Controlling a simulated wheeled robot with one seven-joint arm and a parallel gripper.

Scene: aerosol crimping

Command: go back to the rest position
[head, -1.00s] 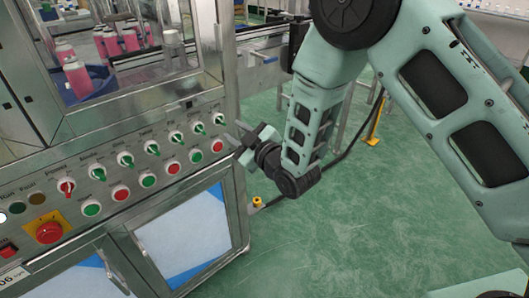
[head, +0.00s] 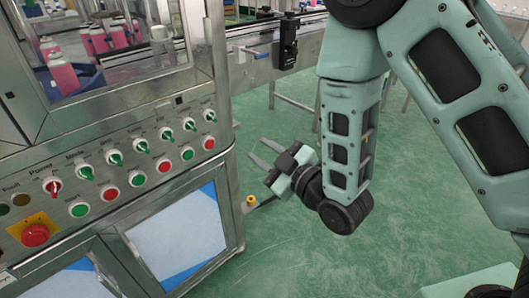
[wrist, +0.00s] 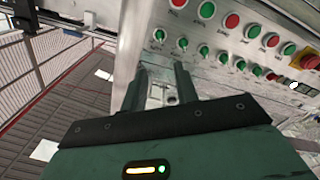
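My gripper (head: 257,149) hangs in free space just right of the machine's control panel (head: 130,165), apart from it. Its two grey fingers point left toward the panel and stand apart with nothing between them. The wrist view also shows my gripper (wrist: 160,72) with the two dark fingers spread, and the panel (wrist: 215,65) beyond them with its rows of green knobs and red and green buttons.
A red emergency stop (head: 35,235) on a yellow plate sits at the panel's lower left. Pink bottles (head: 64,78) stand behind the machine's window. A conveyor (head: 255,48) runs behind. Green floor (head: 270,245) is open below my gripper.

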